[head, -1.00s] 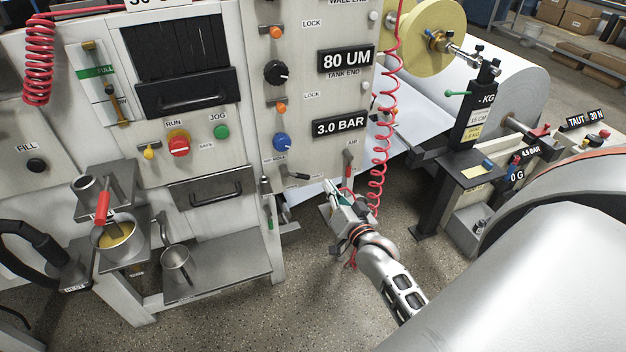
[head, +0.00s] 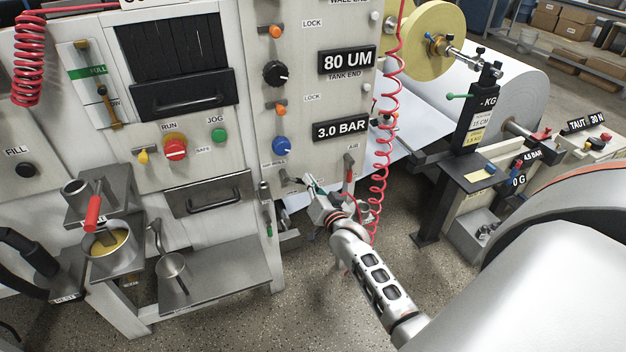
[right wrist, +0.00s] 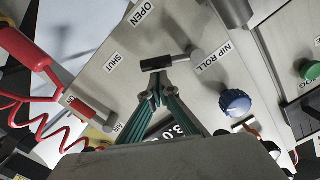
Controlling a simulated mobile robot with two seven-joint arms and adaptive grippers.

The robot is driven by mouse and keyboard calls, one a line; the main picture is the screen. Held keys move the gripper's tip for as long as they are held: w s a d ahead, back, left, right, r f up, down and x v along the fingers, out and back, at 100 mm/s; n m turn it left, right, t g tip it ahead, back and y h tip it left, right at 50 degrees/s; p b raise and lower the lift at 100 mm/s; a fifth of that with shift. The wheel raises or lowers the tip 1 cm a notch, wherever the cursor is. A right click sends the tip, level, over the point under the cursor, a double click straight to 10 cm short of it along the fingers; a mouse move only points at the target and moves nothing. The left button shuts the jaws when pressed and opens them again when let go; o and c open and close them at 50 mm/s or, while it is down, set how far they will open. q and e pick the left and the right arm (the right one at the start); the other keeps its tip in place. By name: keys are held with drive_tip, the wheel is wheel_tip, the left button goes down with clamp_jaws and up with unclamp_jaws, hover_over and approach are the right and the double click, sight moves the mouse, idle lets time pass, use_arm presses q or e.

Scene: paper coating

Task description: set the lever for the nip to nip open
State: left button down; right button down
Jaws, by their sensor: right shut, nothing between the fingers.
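The nip roll lever (right wrist: 158,63) is a short grey arm with a black grip on the machine's pale panel. In the right wrist view its grip points left from the pivot, towards the SHUT label (right wrist: 112,63); the OPEN label (right wrist: 142,14) lies above it. In the head view the lever (head: 290,181) is small, at the panel's lower edge. My right gripper (right wrist: 156,82) is shut and empty, with its green fingertips right beside the black grip. I cannot tell whether they touch. It also shows in the head view (head: 313,184). My left gripper is out of view.
A red-handled air lever (head: 349,170) and a coiled red hose (head: 378,170) are close to my right gripper. A blue knob (head: 281,145) sits above the nip lever. A steel shelf (head: 225,265) with a ladle stands left. Open floor lies below.

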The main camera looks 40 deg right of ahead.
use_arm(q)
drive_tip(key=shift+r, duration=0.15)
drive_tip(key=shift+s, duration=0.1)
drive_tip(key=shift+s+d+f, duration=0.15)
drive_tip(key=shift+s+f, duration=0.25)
use_arm(e)
drive_tip(key=shift+f+m, duration=0.15)
drive_tip(key=shift+m, duration=0.15)
drive_tip(key=shift+f, duration=0.1)
